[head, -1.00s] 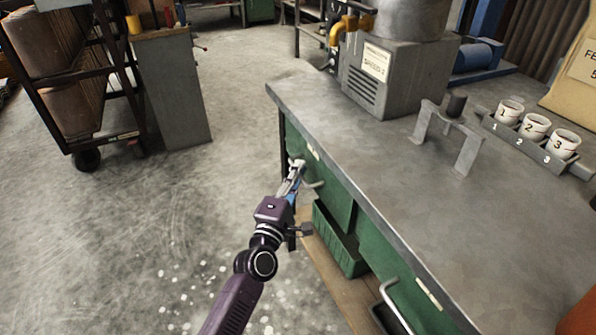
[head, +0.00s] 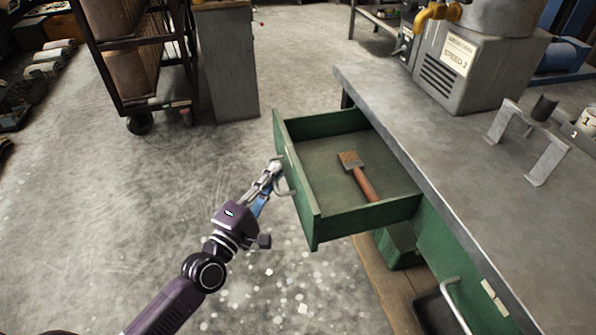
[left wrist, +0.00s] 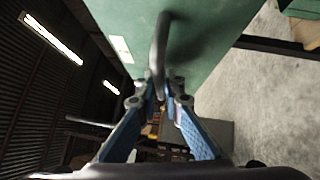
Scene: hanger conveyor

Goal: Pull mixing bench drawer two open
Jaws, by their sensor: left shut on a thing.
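A green drawer (head: 360,216) stands pulled out from the grey-topped mixing bench (head: 470,170). Inside it lies a brush (head: 362,182) with a wooden handle. My left gripper (head: 277,172) is at the drawer's front, shut on its metal handle (head: 288,180). In the left wrist view the blue fingers (left wrist: 162,92) close around the curved handle (left wrist: 159,50), against the green drawer front (left wrist: 205,35). A second drawer handle (head: 452,300) shows on the bench's nearer part, with that drawer shut. My right gripper is not in view.
A grey mixer base marked SPEED 2 (head: 462,65) and a metal stand (head: 530,140) are on the bench top. A green bin (head: 398,248) is on the shelf below. A wheeled rack (head: 135,60) and a grey cabinet (head: 228,65) stand behind. The floor left of the drawer is clear.

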